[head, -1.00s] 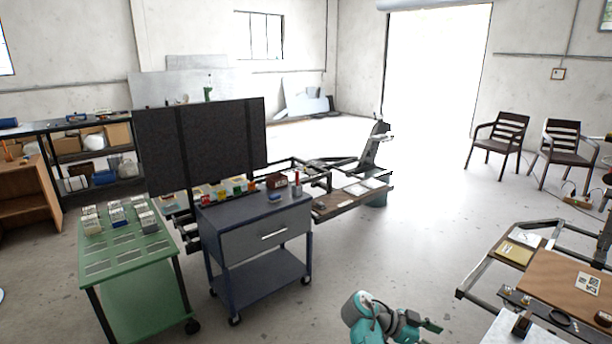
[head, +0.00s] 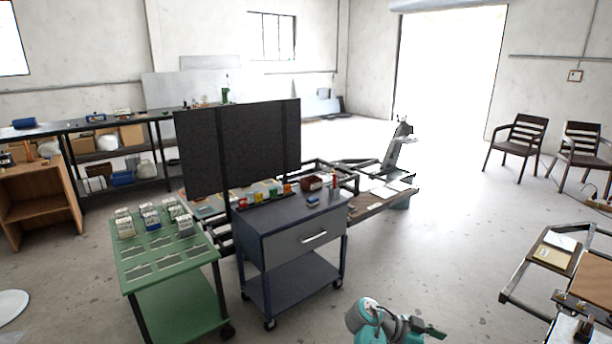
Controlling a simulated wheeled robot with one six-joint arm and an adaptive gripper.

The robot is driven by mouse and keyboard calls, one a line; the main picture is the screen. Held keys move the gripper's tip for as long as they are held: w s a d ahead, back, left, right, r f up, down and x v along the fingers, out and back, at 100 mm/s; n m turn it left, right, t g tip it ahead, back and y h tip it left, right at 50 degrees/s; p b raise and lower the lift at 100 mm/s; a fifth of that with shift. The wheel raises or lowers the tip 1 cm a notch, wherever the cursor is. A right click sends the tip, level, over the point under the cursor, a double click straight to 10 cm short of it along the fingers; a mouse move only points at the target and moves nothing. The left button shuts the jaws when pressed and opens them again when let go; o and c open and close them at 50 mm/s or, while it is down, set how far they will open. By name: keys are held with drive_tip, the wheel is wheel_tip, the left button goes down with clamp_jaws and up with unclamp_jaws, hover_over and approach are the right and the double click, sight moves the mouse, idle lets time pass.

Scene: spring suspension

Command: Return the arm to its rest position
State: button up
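My arm (head: 372,318) shows at the bottom of the head view, teal and grey, folded low near the bottom edge. My gripper (head: 434,332) is dark and small at the arm's right end, over bare floor. It is too small and partly cut off to tell whether its fingers are open or shut. I see nothing clearly held in it.
A blue-grey cart (head: 290,218) with a drawer stands ahead. A green table (head: 165,252) with several small boxes is to its left. A dark panel (head: 238,150) rises behind. A frame workbench (head: 549,285) is at right. Floor (head: 455,225) between is clear.

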drive_tip(key=s+a+f+n+t+y, duration=0.1)
drive_tip(key=s+f+n+t+y, duration=0.25)
drive_tip(key=f, duration=0.55)
drive_tip(key=s+f+n+t, duration=0.2)
drive_tip(key=s+f+n, duration=0.4)
drive_tip(key=f, duration=0.4)
drive_tip(key=s+a+f+n+t+y, duration=0.2)
drive_tip(key=s+a+f+n, duration=0.1)
drive_tip(key=s, duration=0.6)
drive_tip(key=s+a+f+n+t+y, duration=0.2)
drive_tip(key=s+a+f+y, duration=0.15)
drive_tip(key=s, duration=0.55)
drive_tip(key=s+a+r+n+t+y, duration=0.2)
drive_tip(key=s+a+r, duration=0.25)
drive_tip(key=s, duration=0.45)
drive_tip(key=s+a+r+n+t, duration=0.1)
drive_tip(key=s+r, duration=0.4)
drive_tip(key=r, duration=0.3)
drive_tip(key=s+a+r+t+y, duration=0.1)
drive_tip(key=s+r, duration=0.3)
drive_tip(key=r, duration=0.4)
drive_tip(key=s+a+r+n+t+y, duration=0.1)
drive_tip(key=s+r+t, duration=0.2)
drive_tip(key=s+r, duration=0.2)
wheel_tip(320, 180, up, 4)
drive_tip(key=shift+s+a+f+n, duration=0.2)
drive_tip(key=shift+s+n, duration=0.15)
